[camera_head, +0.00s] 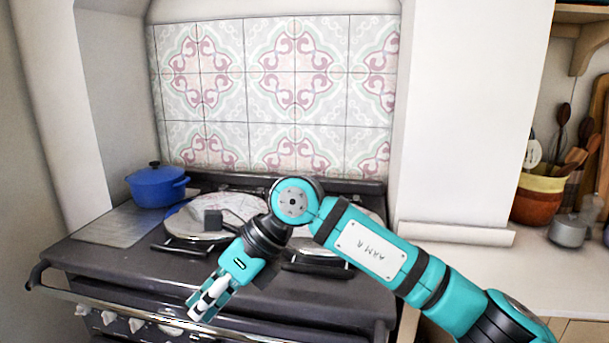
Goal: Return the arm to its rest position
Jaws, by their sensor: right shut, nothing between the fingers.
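My right arm (375,247), teal with black joints, reaches in from the lower right and bends at a joint over the stove. Its gripper (203,308) points down and left at the stove's front edge. The gripper is shut with nothing in it. My left gripper is not in view.
A dark stove (110,271) has round lids on top, partly hidden by my arm. A blue pot (157,186) with a lid stands at its back left. A counter (480,262) at right holds a utensil bowl (537,199) and a small metal pot (567,232).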

